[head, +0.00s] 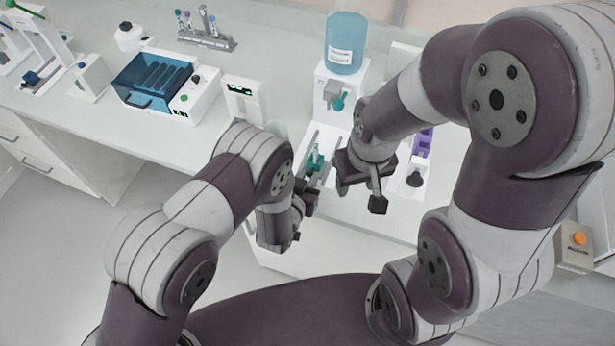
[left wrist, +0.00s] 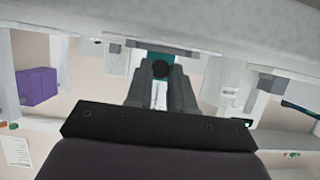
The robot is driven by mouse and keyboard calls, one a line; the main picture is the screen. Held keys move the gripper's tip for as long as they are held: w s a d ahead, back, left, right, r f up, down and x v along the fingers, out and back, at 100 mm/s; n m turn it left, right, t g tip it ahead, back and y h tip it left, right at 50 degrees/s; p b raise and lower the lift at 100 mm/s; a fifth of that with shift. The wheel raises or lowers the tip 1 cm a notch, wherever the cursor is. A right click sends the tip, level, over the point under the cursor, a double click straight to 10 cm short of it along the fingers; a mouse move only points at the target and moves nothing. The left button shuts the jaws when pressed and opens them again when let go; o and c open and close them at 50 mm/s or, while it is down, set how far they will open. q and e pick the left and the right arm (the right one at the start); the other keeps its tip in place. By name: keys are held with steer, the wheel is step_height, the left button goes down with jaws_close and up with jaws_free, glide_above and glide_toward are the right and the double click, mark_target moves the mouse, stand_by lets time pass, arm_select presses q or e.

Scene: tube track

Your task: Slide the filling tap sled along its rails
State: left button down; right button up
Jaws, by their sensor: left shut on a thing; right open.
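The filling tap sled (head: 316,160) is a small teal piece between two grey rails (head: 331,150) on the bench. My left gripper (head: 311,183) reaches it from the front and is shut on it. In the left wrist view, the teal sled (left wrist: 160,58) shows between the fingertips with a round black knob in front, and the fingers hide part of it. A white dispenser (head: 334,98) with a teal tap handle stands behind the rails, under a blue bottle (head: 346,44). My right gripper (head: 361,196) is open and empty, to the right of the rails.
A purple block (head: 423,142) stands to the right, behind my right gripper. A small white device with a green display (head: 242,98) and a blue-lidded box (head: 156,84) stand to the left. A tube rack (head: 206,38) is at the back. The bench front edge is close.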

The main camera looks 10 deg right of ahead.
mark_target(313, 165)
arm_select(q)
steer(key=shift+w+d+f+b, duration=0.1)
steer(key=shift+w+d+b, duration=0.1)
steer(key=shift+w+b, duration=0.1)
steer(key=shift+w+d+b, duration=0.45)
steer(key=shift+w, duration=0.2)
steer(key=shift+w+d+b, duration=0.4)
steer(key=shift+w+b, duration=0.05)
steer(key=shift+w, duration=0.15)
steer(key=shift+w+d, duration=0.25)
steer(key=shift+w, duration=0.1)
steer(key=c, duration=1)
jaws_free()
steer(key=shift+s+a, duration=0.1)
